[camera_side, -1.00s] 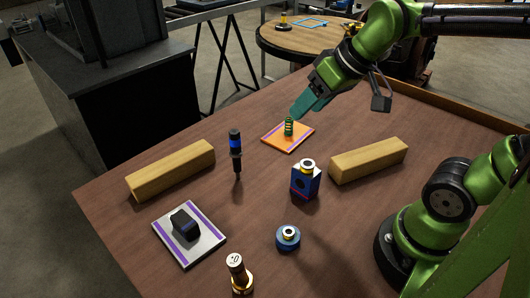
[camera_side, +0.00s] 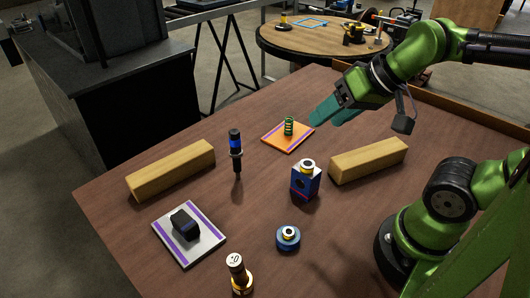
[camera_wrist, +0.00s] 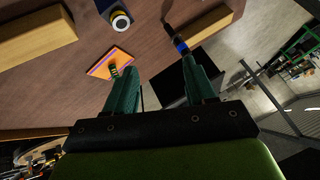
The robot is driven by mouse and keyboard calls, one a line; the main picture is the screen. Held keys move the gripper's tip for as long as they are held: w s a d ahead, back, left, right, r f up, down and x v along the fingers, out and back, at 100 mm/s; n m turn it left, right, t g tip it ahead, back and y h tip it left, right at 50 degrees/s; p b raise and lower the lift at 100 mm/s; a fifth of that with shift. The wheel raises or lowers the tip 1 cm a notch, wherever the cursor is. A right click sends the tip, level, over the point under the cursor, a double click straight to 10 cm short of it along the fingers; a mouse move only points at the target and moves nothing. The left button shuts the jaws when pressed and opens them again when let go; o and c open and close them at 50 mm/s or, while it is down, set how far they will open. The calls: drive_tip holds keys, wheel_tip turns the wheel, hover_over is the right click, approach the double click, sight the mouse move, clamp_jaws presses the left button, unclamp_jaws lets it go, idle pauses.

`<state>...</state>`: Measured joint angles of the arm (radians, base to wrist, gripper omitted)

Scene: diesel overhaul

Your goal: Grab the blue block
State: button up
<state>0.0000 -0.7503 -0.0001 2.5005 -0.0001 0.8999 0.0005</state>
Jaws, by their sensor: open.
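The blue block (camera_side: 305,181) stands upright on the brown table, right of the middle in the side view, with a brass and white ring on its top and a dark round hole in its face. It also shows at the top of the wrist view (camera_wrist: 117,17), partly cut off by the edge. My gripper (camera_side: 318,118) has teal fingers and hangs above the table, beyond and above the block. In the wrist view the gripper's two fingers (camera_wrist: 155,78) are apart with nothing between them.
Wooden bars (camera_side: 368,160) (camera_side: 171,170) lie right and left of the block. An orange plate (camera_side: 275,135) carries a green spring (camera_side: 289,126). A blue-black injector (camera_side: 235,152) stands upright. A blue ring part (camera_side: 288,238), a brass-based piston (camera_side: 238,273) and a grey plate (camera_side: 188,253) with a dark part are nearer.

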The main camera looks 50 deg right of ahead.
drive_tip(key=shift+o, duration=0.3)
drive_tip(key=o, duration=0.7)
drive_tip(key=shift+c, duration=0.2)
drive_tip(key=m+g+y, duration=0.3)
drive_tip(key=m+g, duration=0.4)
drive_tip(key=m, duration=0.7)
approach(309, 161)
drive_tip(key=x, duration=0.9)
drive_tip(key=shift+a+f, duration=0.1)
drive_tip(key=shift+f, duration=0.15)
drive_tip(key=shift+h, duration=0.3)
drive_tip(key=shift+x, duration=2.7)
